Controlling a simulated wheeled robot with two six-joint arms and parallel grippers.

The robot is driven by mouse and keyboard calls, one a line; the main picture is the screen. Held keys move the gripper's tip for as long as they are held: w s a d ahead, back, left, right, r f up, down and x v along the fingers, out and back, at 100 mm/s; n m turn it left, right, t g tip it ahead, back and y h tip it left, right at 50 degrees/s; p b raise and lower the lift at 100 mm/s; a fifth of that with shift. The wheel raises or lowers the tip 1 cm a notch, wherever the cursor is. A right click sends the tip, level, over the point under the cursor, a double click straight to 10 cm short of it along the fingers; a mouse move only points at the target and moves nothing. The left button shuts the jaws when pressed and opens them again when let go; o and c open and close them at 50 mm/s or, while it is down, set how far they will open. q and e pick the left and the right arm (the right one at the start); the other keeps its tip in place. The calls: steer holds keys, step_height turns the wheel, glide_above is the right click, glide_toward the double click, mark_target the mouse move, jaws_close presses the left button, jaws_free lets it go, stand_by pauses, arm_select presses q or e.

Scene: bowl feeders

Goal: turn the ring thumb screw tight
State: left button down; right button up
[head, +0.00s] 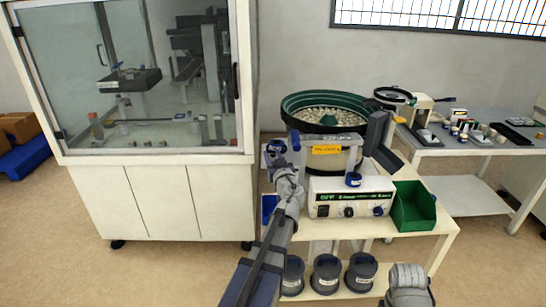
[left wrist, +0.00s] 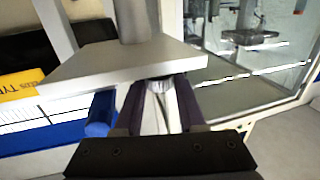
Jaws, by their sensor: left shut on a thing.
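The green bowl feeder (head: 325,102) holds many small pale parts and stands above a white control box (head: 350,197). My left gripper (head: 281,158) is at the left side of the feeder, below its bowl. In the left wrist view, my left gripper (left wrist: 158,90) is shut on a small pale thing (left wrist: 157,92) just under a grey metal plate (left wrist: 125,65). This may be the ring thumb screw, but the fingers and the plate hide most of it. A blue cylinder (left wrist: 101,112) lies left of the fingers.
A green bin (head: 413,207) stands right of the control box. Several dark weights (head: 326,274) sit on the shelf below. A glass-fronted cabinet (head: 150,90) stands at left. A side table (head: 470,148) with small items stands at right.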

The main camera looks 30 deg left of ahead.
arm_select(q)
steer(key=c, duration=0.5)
jaws_free()
steer(key=shift+s, duration=0.1)
steer(key=v, duration=0.7)
steer(key=shift+s+d, duration=0.25)
steer(key=shift+d, duration=0.05)
